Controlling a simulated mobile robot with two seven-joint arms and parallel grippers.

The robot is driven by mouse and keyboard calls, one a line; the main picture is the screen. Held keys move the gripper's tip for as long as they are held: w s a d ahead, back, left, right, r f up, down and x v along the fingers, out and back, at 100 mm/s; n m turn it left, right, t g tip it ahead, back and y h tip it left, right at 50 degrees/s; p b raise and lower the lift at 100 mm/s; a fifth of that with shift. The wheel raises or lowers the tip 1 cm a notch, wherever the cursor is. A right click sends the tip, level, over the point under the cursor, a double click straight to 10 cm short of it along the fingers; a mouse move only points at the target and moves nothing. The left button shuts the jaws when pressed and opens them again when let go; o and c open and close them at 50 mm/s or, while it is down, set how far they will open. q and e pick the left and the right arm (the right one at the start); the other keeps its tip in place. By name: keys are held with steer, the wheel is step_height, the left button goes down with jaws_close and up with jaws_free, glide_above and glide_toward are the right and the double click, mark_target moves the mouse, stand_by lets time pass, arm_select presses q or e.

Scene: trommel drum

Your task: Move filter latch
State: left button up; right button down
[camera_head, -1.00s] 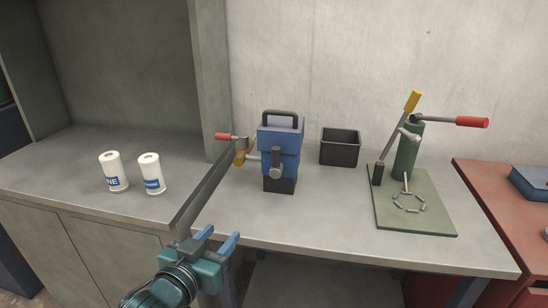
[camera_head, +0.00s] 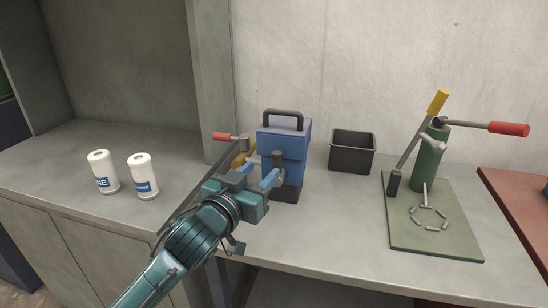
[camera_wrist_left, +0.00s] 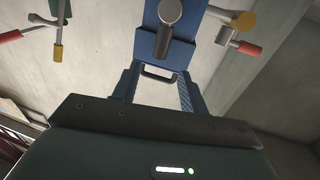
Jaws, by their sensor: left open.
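The blue filter unit (camera_head: 295,145) stands on the grey bench with a black handle on top. A dark grey lever (camera_head: 277,160) is on its front; which part is the filter latch is not certain. My left gripper (camera_head: 267,171) is open close in front of the unit, by that lever, and partly covers its lower front. In the left wrist view, the fingers (camera_wrist_left: 160,68) are apart, with the lever and its round end (camera_wrist_left: 169,12) ahead and nothing held. Contact cannot be told. My right gripper is not in view.
A red-tipped lever (camera_head: 222,137) and yellow knob (camera_head: 240,158) stick out left of the unit. A black bin (camera_head: 352,152) is behind right. A green press (camera_head: 428,165) on its base plate is farther right. White canisters (camera_head: 142,177) stand left. The bench between unit and plate is clear.

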mark_target(274, 158)
arm_select(q)
steer(key=x, duration=0.7)
steer(key=shift+d, duration=0.1)
steer(key=shift+c, duration=0.3)
jaws_close()
